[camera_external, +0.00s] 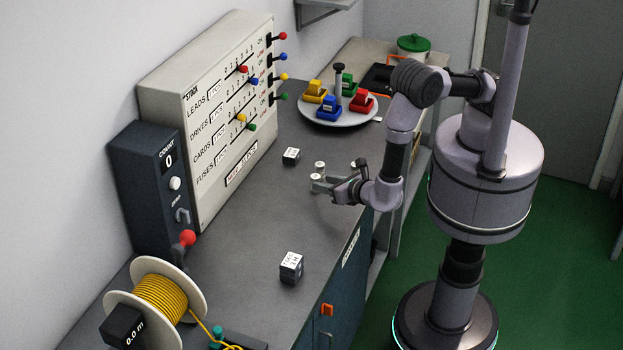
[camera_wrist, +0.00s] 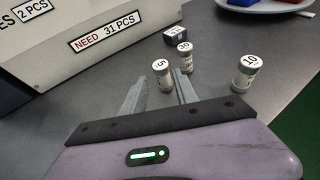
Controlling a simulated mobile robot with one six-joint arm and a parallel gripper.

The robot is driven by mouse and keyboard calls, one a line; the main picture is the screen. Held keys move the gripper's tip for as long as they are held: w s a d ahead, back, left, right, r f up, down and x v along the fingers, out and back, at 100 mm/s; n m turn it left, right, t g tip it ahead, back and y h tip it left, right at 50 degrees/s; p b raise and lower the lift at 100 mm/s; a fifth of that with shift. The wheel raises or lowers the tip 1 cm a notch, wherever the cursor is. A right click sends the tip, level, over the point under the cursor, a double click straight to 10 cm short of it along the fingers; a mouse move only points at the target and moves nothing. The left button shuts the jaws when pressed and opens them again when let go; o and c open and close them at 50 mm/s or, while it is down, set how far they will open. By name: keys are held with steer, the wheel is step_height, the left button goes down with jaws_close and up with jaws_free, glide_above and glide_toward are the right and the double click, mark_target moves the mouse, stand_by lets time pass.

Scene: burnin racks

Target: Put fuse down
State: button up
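Three short white fuses with numbered caps stand on the grey bench. In the wrist view, the fuse marked 5 (camera_wrist: 164,78) stands upright between the tips of my gripper (camera_wrist: 162,82). The two fingers look spread, with a small gap at the left of this fuse; contact on the right is hard to tell. The fuse marked 30 (camera_wrist: 184,58) stands just behind it, and the fuse marked 10 (camera_wrist: 244,74) stands apart to the right. In the external view, my gripper (camera_external: 318,184) is low over the bench beside the small fuses, partly hiding them.
A small dark block (camera_external: 291,156) with a white label lies beyond the fuses; another labelled block (camera_external: 291,268) lies nearer. The stock panel (camera_external: 215,110) stands along the wall. A round plate (camera_external: 322,119) holds coloured blocks. A cable spool (camera_external: 155,300) stands at front left.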

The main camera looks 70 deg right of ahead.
steer(key=b+x, duration=0.1)
steer(key=x, duration=0.5)
steer(key=shift+d+f, duration=0.2)
steer(key=shift+f, duration=0.05)
steer(key=shift+s, duration=0.1)
jaws_close()
steer(key=shift+r, duration=0.1)
